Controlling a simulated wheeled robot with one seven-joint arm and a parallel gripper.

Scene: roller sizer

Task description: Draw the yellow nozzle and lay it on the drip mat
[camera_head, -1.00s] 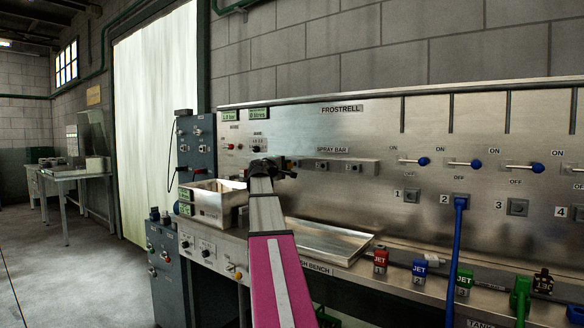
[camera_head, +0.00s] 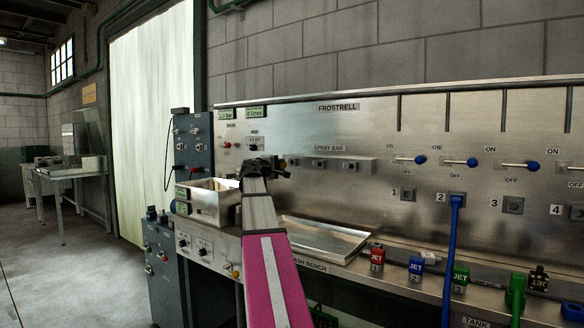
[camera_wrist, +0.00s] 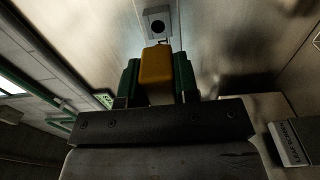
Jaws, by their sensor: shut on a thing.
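The yellow nozzle (camera_wrist: 157,64) is a blocky yellow piece between the two green fingers of my gripper (camera_wrist: 158,80) in the wrist view, and the gripper is shut on it. A dark round hole in a grey square fitting (camera_wrist: 157,24) shows just past the nozzle's far end. I cannot tell whether the nozzle touches that fitting. In the head view my gripper (camera_head: 274,168) is at the steel panel, by the left end of the spray bar (camera_head: 328,164); the nozzle is hidden there. I cannot pick out the drip mat for certain.
A shallow steel tray (camera_head: 322,252) lies on the bench right of my arm. A deep steel bin (camera_head: 208,212) stands at left. Several coloured jet pieces stand along the bench front, including a red one (camera_head: 377,257). A blue hose (camera_head: 453,255) hangs from socket 2.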

